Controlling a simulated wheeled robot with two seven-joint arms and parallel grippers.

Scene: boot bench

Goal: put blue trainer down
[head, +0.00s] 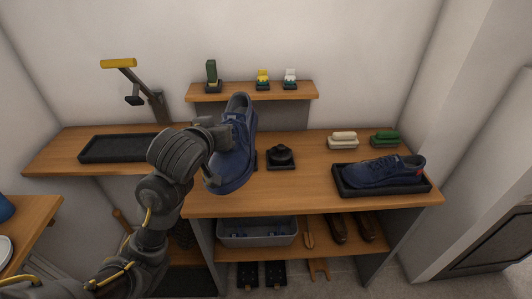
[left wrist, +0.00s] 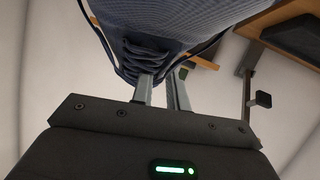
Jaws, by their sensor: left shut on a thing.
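In the head view a blue trainer (head: 233,160) hangs steeply tilted in my left gripper (head: 222,133), above the bench top (head: 305,180). The same trainer fills the top of the left wrist view (left wrist: 165,25), its laces beside the fingers. My left gripper (left wrist: 163,92) is shut on it. A second blue trainer (head: 380,172) with a red heel patch lies in a black tray (head: 385,191) at the right of the bench. Another black tray (head: 118,149) at the left of the bench looks empty. My right gripper is not in view.
A black stand (head: 281,157) with a round top sits mid-bench, close to the held trainer. Two brushes stand at the back right, one cream (head: 343,140), one green (head: 385,139). A raised shelf (head: 250,91) holds small items. A yellow-handled post (head: 135,80) rises behind the left tray.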

